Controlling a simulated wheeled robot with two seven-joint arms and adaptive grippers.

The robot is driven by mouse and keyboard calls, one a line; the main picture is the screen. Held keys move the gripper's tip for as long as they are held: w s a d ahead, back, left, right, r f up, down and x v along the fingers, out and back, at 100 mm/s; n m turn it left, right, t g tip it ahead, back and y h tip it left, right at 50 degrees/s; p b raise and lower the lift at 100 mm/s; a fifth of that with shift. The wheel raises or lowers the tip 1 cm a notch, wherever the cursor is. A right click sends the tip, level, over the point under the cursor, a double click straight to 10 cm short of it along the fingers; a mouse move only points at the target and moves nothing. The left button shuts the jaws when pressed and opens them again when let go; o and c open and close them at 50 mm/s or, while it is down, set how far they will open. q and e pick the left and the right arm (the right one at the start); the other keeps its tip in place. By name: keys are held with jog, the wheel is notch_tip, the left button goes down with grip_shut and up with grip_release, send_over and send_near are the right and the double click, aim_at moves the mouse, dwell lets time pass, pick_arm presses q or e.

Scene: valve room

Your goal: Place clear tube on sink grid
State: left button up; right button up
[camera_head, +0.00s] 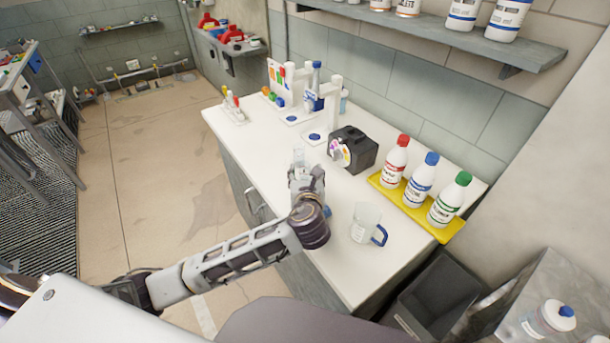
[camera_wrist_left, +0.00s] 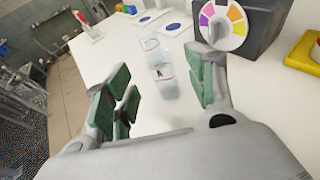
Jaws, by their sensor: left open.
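The clear tube (camera_wrist_left: 161,72) is see-through with small coloured marks. In the left wrist view it is on the white counter, ahead of and between my fingers, with a gap on both sides. In the head view its top (camera_head: 299,155) shows just past my left gripper (camera_head: 302,176). My left gripper, with green finger pads in the left wrist view (camera_wrist_left: 158,88), is open and empty. Its own body hides part of the tube in the head view. I cannot make out a sink grid in either view. My right gripper is not in view.
A black box with a coloured dial (camera_head: 354,150) stands right of the tube. A clear jug with a blue handle (camera_head: 367,225) stands nearer. A yellow tray (camera_head: 445,235) holds three bottles. The counter's left strip is clear.

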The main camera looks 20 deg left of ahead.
aim_at(305, 162)
pick_arm(q)
jog(key=shift+x, duration=2.6)
jog(key=shift+c, duration=0.5)
jog(key=c, duration=1.1)
jog(key=shift+r, duration=0.1)
jog(key=shift+r+p, duration=0.45)
jog(key=shift+r, duration=4.55)
